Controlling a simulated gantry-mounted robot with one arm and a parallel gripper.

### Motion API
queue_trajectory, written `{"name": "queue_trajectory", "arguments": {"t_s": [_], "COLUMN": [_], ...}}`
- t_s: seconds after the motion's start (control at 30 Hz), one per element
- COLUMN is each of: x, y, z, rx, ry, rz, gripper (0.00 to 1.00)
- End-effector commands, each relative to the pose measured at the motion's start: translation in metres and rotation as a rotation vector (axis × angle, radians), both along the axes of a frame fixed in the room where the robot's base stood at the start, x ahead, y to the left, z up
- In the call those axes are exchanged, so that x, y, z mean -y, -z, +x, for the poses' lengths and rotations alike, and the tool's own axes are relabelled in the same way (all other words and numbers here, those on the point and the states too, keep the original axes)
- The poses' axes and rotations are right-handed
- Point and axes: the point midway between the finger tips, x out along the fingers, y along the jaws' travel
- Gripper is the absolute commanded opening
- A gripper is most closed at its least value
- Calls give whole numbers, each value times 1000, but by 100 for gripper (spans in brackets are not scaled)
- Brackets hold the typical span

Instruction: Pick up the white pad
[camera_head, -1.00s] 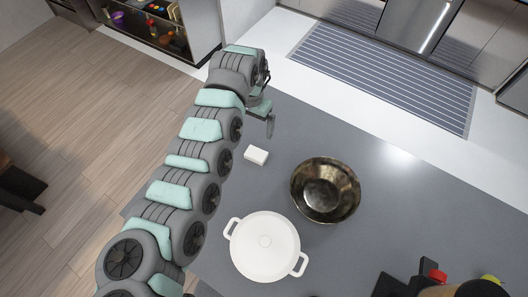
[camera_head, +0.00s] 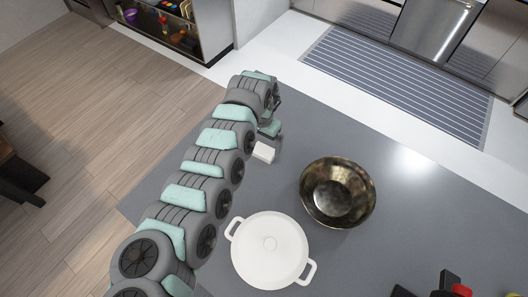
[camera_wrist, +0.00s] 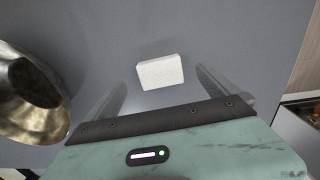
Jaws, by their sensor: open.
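The white pad (camera_head: 264,152) is a small white block lying on the grey counter, left of the bronze bowl in the head view. In the wrist view the white pad (camera_wrist: 160,72) lies ahead of the jaws, roughly centred between the lines of the two fingers. My gripper (camera_wrist: 162,88) is open and empty, with a finger on each side and the pad a little beyond them. In the head view my gripper (camera_head: 268,138) is close by the pad; its fingers are mostly hidden there.
A bronze bowl (camera_head: 338,192) stands right of the pad; it also shows at the left of the wrist view (camera_wrist: 30,95). A white lidded pot (camera_head: 270,250) stands nearer. A red-topped item (camera_head: 461,290) is at the lower right. The counter (camera_head: 430,215) is otherwise largely clear.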

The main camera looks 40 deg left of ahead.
Motion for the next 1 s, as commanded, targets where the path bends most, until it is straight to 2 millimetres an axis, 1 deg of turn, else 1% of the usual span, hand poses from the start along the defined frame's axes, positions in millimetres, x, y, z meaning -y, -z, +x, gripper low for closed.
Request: {"name": "queue_trajectory", "arguments": {"t_s": [0.27,0.4,0.5,0.7,0.77,1.0], "x": [2,2,1,1,1,1], "y": [30,48,52,52,52,52], "z": [6,6,6,6,6,6], "rx": [-2,-2,-2,0,0,0], "ry": [1,0,0,0,-1,-1], "rz": [0,-1,0,0,0,0], "gripper": [100,100,100,100,97,77]}}
